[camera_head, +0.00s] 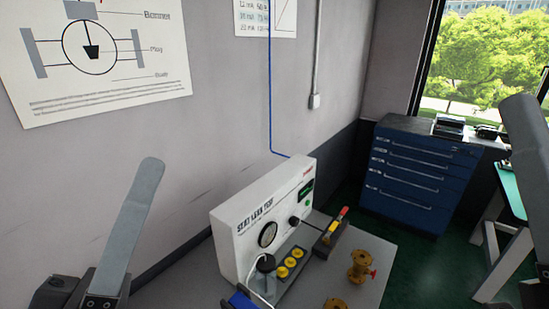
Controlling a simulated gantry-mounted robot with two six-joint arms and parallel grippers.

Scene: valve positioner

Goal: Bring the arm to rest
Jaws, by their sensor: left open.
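My left gripper (128,225) is at the lower left of the head view. One long grey finger shows, pointing up and slightly right, with dark mounting parts at its foot. It is open, and nothing shows held in it. It is apart from the test bench and in front of the wall. At the right edge a similar grey finger (526,150), which looks like part of my right gripper, is cut off by the frame. Its other finger is hidden, so its opening cannot be told.
A white seat leak test panel (240,226) with a gauge stands on a grey bench (370,268). Yellow-topped parts (290,262) and brass valve bodies (361,268) sit there. A blue drawer cabinet (415,175) stands behind; green floor is clear beside it.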

